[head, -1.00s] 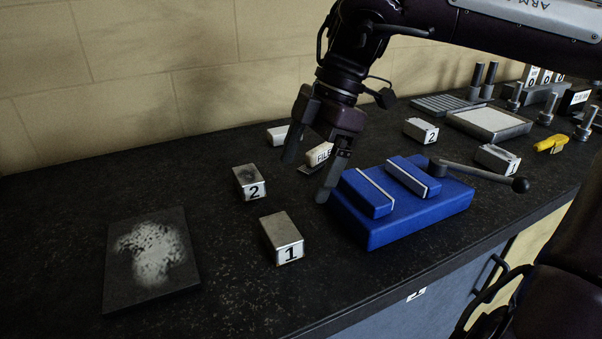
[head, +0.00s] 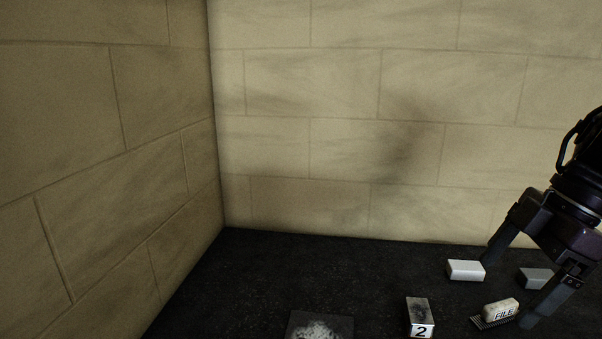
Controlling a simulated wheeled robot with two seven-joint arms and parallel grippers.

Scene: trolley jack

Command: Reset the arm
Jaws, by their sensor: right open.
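My right gripper (head: 507,284) comes in at the right edge of the head view, pointing down and left above the dark bench top. Its two fingers are spread apart and I see nothing held between them. A light block labelled FILE (head: 501,309) with a dark ridged underside lies on the bench by the lower finger. A plain white block (head: 466,270) lies near the tip of the upper finger. I cannot tell whether the fingers touch either one. My left gripper is not in view.
A metal block marked 2 (head: 420,316) stands at the bottom, and a grey block (head: 535,278) lies behind the fingers. A dark plate with a pale patch (head: 319,328) is cut by the bottom edge. Block walls (head: 310,120) close the back and left; the bench's left part is clear.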

